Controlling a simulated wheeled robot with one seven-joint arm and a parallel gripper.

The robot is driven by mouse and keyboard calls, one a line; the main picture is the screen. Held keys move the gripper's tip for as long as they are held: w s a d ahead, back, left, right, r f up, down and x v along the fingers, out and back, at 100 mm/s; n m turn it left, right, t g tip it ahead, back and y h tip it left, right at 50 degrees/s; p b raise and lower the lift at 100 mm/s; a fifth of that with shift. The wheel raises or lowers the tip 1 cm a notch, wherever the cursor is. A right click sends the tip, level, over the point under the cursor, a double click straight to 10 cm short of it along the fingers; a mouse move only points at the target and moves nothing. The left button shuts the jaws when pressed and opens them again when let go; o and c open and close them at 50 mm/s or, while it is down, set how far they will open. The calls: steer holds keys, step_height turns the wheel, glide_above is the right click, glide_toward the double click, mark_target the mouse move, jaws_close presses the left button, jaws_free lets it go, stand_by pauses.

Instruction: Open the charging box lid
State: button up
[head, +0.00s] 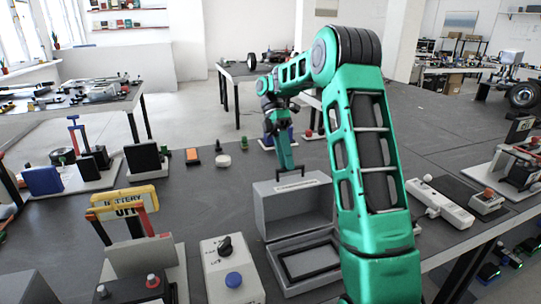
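The charging box is a light grey box in the middle of the head view, on the dark table. Its lid (291,209) stands raised at the back, roughly upright, with its hollow side facing me. The base (309,262) lies open in front of it, with a dark rectangular frame inside. My gripper (290,176) is small in view at the lid's top edge, by a dark handle-like piece. It seems to touch it there, but whether its fingers are shut on it is too small to tell. My green arm hides the box's right side.
A control box with a black knob and blue button (233,279) stands left of the charging box. A yellow-framed battery switch (127,205) is further left. A white power strip (440,204) lies to the right. Small buttons (223,160) sit behind.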

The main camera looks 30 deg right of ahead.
steer(key=s+a+r, duration=0.3)
steer(key=a+r, duration=0.7)
steer(key=a, duration=0.1)
steer(key=shift+a, duration=0.2)
